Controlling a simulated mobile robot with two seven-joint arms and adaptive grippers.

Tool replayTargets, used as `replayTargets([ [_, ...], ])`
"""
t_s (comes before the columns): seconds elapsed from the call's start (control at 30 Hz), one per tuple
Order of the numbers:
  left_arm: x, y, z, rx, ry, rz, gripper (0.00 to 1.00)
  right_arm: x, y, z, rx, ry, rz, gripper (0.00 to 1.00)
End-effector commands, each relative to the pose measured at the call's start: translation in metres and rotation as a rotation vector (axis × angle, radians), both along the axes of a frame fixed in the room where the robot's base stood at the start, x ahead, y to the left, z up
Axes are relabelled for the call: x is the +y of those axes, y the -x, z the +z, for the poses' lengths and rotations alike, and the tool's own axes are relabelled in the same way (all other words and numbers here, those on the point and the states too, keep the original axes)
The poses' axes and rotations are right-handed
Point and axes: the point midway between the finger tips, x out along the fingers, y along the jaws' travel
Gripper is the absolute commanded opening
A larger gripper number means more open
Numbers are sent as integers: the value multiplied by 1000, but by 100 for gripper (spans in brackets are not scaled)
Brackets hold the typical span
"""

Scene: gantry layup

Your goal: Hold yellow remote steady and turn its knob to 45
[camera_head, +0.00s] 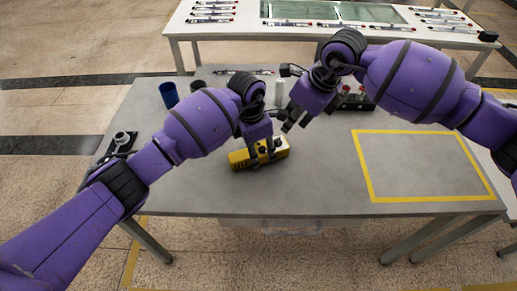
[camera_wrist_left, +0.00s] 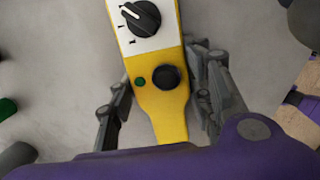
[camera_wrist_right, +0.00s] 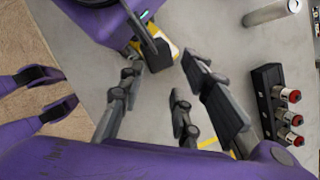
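The yellow remote (camera_head: 240,160) lies on the grey table, in front of the robot. The left wrist view shows its yellow body (camera_wrist_left: 165,118), a white dial plate with a black knob (camera_wrist_left: 142,18), a black round button and a small green light. The knob's white pointer line points to the upper left of that view; the dial marks are too small to read. My left gripper (camera_head: 262,160) has its fingers on both sides of the remote and seems closed against its sides. My right gripper (camera_head: 291,124) is open and empty, above the table to the right of the remote.
A blue cup (camera_head: 169,95) and a dark cup stand at the back left. A black block with red-topped parts (camera_wrist_right: 275,105) and a pale cylinder (camera_wrist_right: 270,13) stand on the right wrist's side. A yellow-taped rectangle (camera_head: 366,178) at right is empty. Another table stands behind.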

Motion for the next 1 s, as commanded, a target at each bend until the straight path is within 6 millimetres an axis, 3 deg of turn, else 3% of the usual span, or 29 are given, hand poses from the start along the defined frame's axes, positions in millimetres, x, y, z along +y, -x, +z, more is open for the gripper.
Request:
replayTargets([
  [0.03, 0, 0, 0, 0, 0, 0, 35, 0, 0, 0, 0, 0, 0, 31],
  [0.23, 0, 0, 0, 0, 0, 0, 10, 0, 0, 0, 0, 0, 0, 30],
  [0.33, 0, 0, 0, 0, 0, 0, 10, -7, 0, 0, 4, 9, 11, 17],
  [0.47, 0, 0, 0, 0, 0, 0, 10, -38, 6, 0, 26, 46, 84, 0],
  [0.6, 0, 0, 0, 0, 0, 0, 10, -66, 14, 2, 52, 77, 176, 0],
  [0.7, 0, 0, 0, 0, 0, 0, 10, -74, 17, -2, 61, 86, 212, 0],
  [0.87, 0, 0, 1, 0, 1, 0, 10, -70, 17, -21, 65, 86, 220, 0],
  [1.0, 0, 0, 1, 0, 1, 0, 10, -64, 14, -50, 66, 86, 219, 0],
])
